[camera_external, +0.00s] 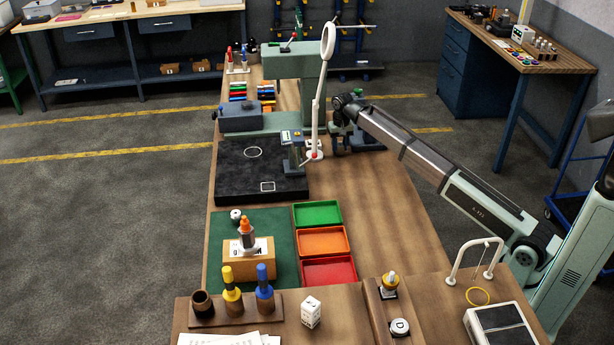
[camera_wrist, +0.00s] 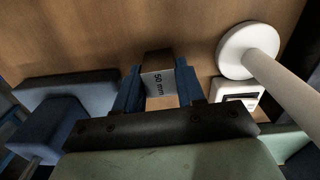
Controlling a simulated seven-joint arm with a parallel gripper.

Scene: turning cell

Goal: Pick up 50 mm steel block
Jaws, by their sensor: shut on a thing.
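The 50 mm steel block (camera_wrist: 160,84) shows in the wrist view with a pale face lettered "50 mm". It sits between the two blue fingers of my gripper (camera_wrist: 158,88), which are shut on it from both sides. I cannot tell whether its underside touches the wooden bench. In the external view my gripper (camera_external: 345,146) is low over the bench, right of the white magnifier stand. The block cannot be made out there.
The white magnifier stand (camera_external: 315,148) is close beside my gripper; its round base (camera_wrist: 248,50) shows in the wrist view. A blue-grey body (camera_wrist: 65,95) lies left of the fingers. A black plate (camera_external: 250,178) and coloured trays (camera_external: 324,240) are nearer. Bench right of the trays is clear.

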